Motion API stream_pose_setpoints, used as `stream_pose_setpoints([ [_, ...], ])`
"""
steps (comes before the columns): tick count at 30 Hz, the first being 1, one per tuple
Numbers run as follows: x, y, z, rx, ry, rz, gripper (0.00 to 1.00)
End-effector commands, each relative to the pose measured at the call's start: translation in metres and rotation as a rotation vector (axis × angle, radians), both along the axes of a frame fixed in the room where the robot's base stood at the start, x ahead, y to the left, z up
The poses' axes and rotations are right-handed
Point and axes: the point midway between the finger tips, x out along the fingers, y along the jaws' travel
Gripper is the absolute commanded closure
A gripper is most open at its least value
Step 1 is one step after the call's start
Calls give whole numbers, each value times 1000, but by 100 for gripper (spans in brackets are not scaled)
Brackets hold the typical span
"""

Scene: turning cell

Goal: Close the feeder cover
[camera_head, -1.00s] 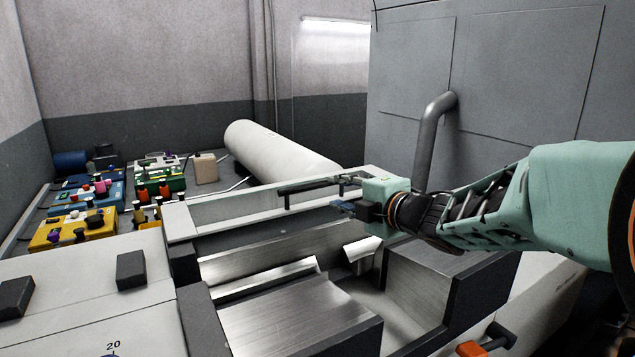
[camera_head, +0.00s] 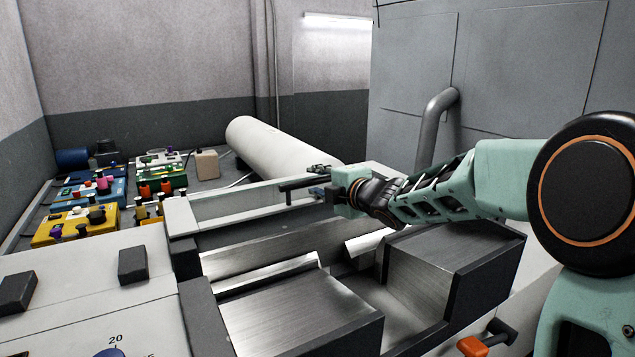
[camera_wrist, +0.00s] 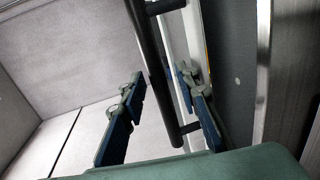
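The feeder cover (camera_head: 230,206) is a pale panel standing raised along the far side of the open feeder bay. A black bar handle (camera_head: 302,183) runs along it and crosses the wrist view (camera_wrist: 152,70) on its two mounts. My gripper (camera_head: 322,180) is at the right part of the handle. In the wrist view, its blue fingers (camera_wrist: 160,108) are spread, one on each side of the bar, with visible gaps between bar and fingers. My gripper's body partly hides the handle's right end in the head view.
The open bay holds bare metal blocks (camera_head: 290,318) with dark edges. An orange-tipped lever (camera_head: 472,346) stands at the front right. A white cylinder (camera_head: 275,150) lies behind the cover. Several coloured control boxes (camera_head: 75,225) stand at left. A grey cabinet with a pipe (camera_head: 432,125) is behind my arm.

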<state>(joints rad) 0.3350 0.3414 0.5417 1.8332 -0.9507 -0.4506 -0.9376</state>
Motion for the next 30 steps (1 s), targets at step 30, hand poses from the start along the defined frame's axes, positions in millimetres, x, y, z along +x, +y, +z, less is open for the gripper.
stream_pose_setpoints([
  [30, -3, -3, 0, -2, 0, -1, 100],
])
